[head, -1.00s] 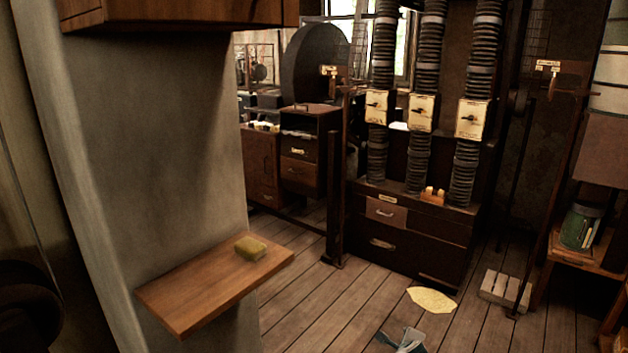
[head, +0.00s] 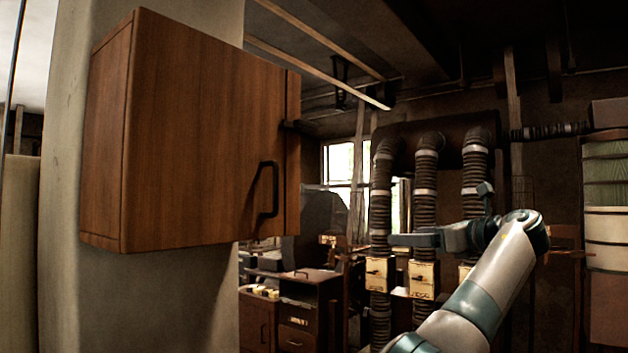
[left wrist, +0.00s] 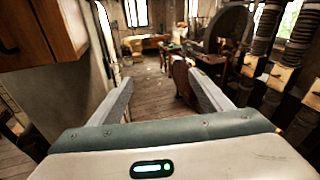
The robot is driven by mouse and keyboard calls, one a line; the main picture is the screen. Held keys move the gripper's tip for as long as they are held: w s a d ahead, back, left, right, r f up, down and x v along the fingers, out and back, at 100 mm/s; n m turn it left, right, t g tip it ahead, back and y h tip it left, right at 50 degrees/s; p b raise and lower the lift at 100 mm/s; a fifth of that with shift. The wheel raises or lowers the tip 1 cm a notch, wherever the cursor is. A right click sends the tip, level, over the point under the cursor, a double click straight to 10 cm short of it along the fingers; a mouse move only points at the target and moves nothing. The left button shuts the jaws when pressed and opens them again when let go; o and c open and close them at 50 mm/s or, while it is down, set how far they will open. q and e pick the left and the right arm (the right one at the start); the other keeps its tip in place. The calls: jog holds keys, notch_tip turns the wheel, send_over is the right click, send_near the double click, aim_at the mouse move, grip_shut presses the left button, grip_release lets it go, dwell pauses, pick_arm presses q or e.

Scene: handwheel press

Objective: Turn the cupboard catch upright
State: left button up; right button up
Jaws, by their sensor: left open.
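The brown wooden cupboard (head: 190,130) hangs on the wall at the left of the head view, its door shut. A small dark catch (head: 297,126) juts out about level at the door's right edge, above and right of the black handle (head: 274,190). The cupboard's lower corner shows at upper left in the left wrist view (left wrist: 45,30). My left gripper (left wrist: 165,98) is open and empty, apart from the cupboard; it is outside the head view. My right gripper (head: 440,238) is right of the cupboard, apart from it; its jaw opening is unclear.
Ribbed ducts (head: 427,185) with pale switch boxes (head: 423,279) stand behind my right arm. A dark drawer cabinet (head: 300,318) stands below and beyond the cupboard. In the left wrist view, open plank floor (left wrist: 150,85) lies ahead between the fingers.

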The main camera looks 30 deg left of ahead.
aim_at(310, 123)
pick_arm(q)
jog(key=s+r+n+g+y+p, duration=0.1)
jog(key=s+r+g, duration=0.1)
jog(key=s+r, duration=0.7)
jog(key=s+r+n+g+y+p, duration=0.1)
jog(key=s+r+g, duration=0.2)
jog(key=s+r, duration=0.5)
notch_tip(310, 123, up, 8)
jog(key=shift+s+d+f+n, duration=0.2)
jog(key=shift+s+d+n, duration=0.15)
jog(key=shift+s+n, duration=0.05)
pick_arm(e)
jog(key=shift+g, duration=0.5)
jog(key=s, duration=0.1)
jog(key=s+d+r, duration=0.1)
jog(key=s, duration=0.1)
jog(key=shift+s+d+r, duration=0.2)
jog(key=shift+s+r, duration=0.15)
pick_arm(q)
jog(key=shift+a, duration=0.1)
